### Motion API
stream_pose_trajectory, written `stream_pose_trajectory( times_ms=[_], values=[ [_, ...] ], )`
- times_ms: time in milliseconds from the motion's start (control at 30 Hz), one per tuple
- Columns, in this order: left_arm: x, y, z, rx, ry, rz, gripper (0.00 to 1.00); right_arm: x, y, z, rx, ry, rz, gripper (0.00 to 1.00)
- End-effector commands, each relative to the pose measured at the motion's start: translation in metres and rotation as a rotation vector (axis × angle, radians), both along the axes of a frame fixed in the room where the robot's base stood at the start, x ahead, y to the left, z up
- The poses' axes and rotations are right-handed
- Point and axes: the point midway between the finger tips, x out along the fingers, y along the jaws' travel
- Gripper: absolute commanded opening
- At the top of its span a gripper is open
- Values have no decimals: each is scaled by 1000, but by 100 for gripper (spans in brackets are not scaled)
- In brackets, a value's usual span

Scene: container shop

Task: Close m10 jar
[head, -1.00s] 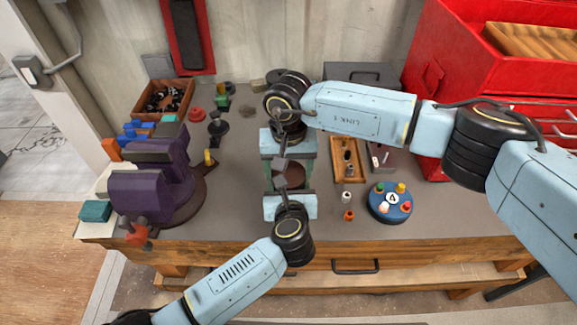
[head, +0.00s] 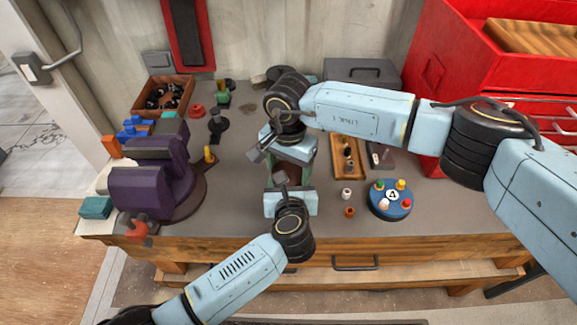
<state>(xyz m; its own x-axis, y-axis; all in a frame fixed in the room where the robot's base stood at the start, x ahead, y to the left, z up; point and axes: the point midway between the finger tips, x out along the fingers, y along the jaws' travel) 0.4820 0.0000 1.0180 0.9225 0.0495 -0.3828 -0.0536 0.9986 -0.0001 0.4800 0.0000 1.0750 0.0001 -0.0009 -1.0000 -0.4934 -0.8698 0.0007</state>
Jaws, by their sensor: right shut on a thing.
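A brown round thing (head: 286,173), perhaps the m10 jar or its lid, shows in part between my two grippers at the middle of the workbench. I cannot read a label on it. My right gripper (head: 290,163) reaches down to it from behind, tilted, and is shut on it. My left gripper (head: 290,186) reaches in from the front edge, close against the same spot. Its fingertips are too mixed with the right gripper to tell their opening. The grippers and wrists hide most of the jar.
A purple machine (head: 155,180) stands at left on the workbench (head: 235,205). A wooden tray (head: 337,150) and a blue round holder (head: 390,213) marked 4 stand at right. A red cabinet (head: 440,70) bounds the right.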

Motion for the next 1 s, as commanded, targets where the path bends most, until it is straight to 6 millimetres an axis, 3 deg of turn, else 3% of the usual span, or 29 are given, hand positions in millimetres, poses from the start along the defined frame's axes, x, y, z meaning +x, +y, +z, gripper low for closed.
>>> stream_pose_trajectory(
  times_ms=[333,367,500,767,1000],
  values=[
    [0,1,-1,1,1,2,0,0,1,1,1,0,-28,49],
    [0,1,-1,1,1,2,0,0,1,1,2,0,-28,74],
    [0,1,-1,1,1,2,0,0,1,1,1,0,-27,92],
    [0,1,-1,1,1,3,0,0,0,1,-1,2,-27,92],
    [1,2,-1,3,1,4,0,0,0,26,0,0,-26,92]
  ],
)
